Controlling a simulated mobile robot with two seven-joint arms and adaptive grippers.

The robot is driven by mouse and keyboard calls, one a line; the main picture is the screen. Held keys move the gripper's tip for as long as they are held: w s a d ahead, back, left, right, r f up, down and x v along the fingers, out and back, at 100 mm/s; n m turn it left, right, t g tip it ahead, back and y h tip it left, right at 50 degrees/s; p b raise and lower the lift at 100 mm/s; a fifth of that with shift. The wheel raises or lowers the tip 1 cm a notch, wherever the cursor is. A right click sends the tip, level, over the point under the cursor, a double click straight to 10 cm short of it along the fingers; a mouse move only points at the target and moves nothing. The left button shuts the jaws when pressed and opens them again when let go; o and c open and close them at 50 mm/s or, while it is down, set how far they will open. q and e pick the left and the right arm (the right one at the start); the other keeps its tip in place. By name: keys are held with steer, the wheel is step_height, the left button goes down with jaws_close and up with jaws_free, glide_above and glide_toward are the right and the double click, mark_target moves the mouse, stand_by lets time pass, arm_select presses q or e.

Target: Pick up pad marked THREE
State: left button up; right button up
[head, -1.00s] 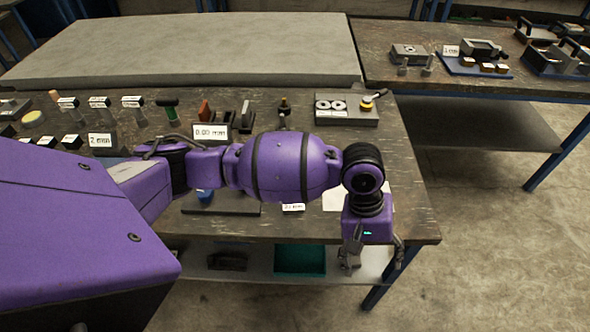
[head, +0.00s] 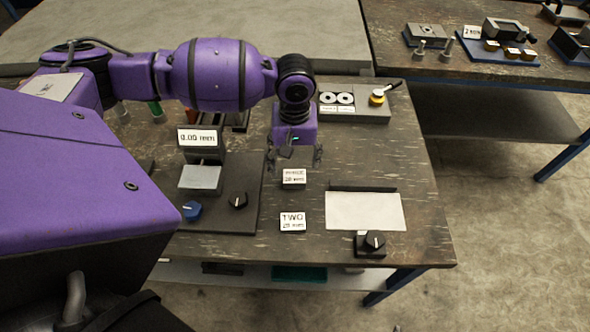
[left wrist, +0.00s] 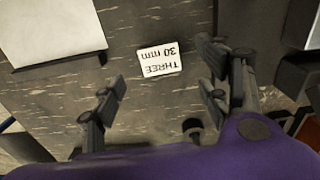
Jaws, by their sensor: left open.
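The pad marked THREE (head: 293,180), a small white-topped block reading 30 mm, lies on the wooden bench. It also shows in the left wrist view (left wrist: 160,60), with its label upside down. My left gripper (head: 294,160) points down, open and empty, just behind the pad in the head view. In the left wrist view the spread fingers (left wrist: 164,90) are on either side of the pad's line, and the pad appears slightly beyond the tips. I cannot tell the exact height above it. My right gripper is not in view.
The pad marked TWO (head: 292,222) lies in front of THREE. A device with a 0.00 mm display (head: 197,137) and knobs stands left. A white plate (head: 366,211) and black knob block (head: 371,243) are right. Bare bench surrounds the pad.

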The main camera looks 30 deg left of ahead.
mark_target(295, 175)
arm_select(q)
steer(key=shift+s+d+f, duration=0.1)
steer(key=shift+s+f, duration=0.05)
steer(key=shift+f, duration=0.35)
steer(key=shift+s+d+f, duration=0.1)
steer(key=shift+s+f, duration=0.05)
steer(key=shift+f, duration=0.35)
steer(key=f, duration=0.3)
steer(key=shift+w+a+f, duration=0.2)
steer(key=shift+w+f, duration=0.1)
steer(key=shift+f, duration=0.5)
steer(key=c, duration=1.4)
steer(key=shift+c, duration=1.3)
steer(key=shift+w, duration=0.1)
jaws_close()
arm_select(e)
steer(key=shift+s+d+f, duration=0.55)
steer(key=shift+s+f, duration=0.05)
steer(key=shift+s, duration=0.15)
